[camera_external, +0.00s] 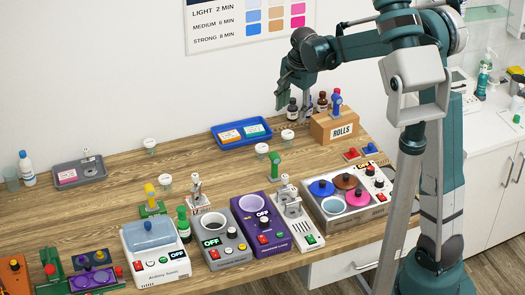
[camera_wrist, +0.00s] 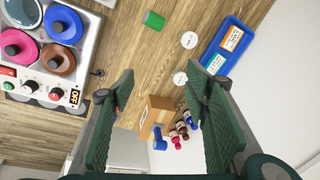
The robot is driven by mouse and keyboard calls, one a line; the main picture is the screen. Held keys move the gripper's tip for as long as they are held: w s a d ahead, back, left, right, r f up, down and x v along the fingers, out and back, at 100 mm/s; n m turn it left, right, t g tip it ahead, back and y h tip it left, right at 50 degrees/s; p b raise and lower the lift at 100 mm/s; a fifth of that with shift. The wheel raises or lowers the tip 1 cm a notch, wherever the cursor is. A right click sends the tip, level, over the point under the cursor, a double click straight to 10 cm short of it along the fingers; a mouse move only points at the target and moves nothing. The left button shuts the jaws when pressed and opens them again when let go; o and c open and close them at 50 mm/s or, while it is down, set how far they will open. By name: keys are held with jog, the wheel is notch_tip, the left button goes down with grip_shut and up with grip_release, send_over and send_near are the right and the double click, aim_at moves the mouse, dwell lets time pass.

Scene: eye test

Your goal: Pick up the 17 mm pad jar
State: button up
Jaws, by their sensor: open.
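Several small clear jars with white round lids stand on the wooden bench (camera_external: 110,182). In the external view there are a back-left jar (camera_external: 150,146), a front-left jar (camera_external: 165,183), a middle jar (camera_external: 262,152) and a right jar (camera_external: 288,138). No size marking is readable, so I cannot tell which is the 17 mm pad jar. My gripper (camera_external: 295,103) is open and empty, raised above the bench near the brown bottles. In the wrist view two white lids, a farther one (camera_wrist: 189,40) and a nearer one (camera_wrist: 180,78), show beyond my open fingers (camera_wrist: 160,85).
A blue tray (camera_external: 217,139) holding cards lies behind the jars. Brown bottles (camera_external: 322,102) and a wooden ROLLS box (camera_external: 322,132) stand close to my gripper. A green stamp-like item (camera_external: 274,164) is beside the middle jar. Warmers and devices (camera_external: 345,203) line the front.

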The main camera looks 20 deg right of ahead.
jog(key=w+a+f+m+g, duration=0.1)
jog(key=w+a+f+m, duration=0.2)
jog(key=w+f, duration=0.45)
jog(key=m+g, duration=0.1)
jog(key=m, duration=0.1)
send_over(262, 147)
jog(key=f, duration=0.8)
jog(key=shift+d+f+p, duration=0.1)
jog(key=shift+d+p, duration=0.1)
jog(key=shift+p, duration=0.1)
jog(key=shift+w+a+f, duration=0.15)
jog(key=shift+w+f, duration=0.1)
jog(key=shift+f, duration=0.3)
jog(key=shift+f, duration=1.3)
jog(key=shift+s+f, duration=0.15)
jog(key=shift+f, duration=2.45)
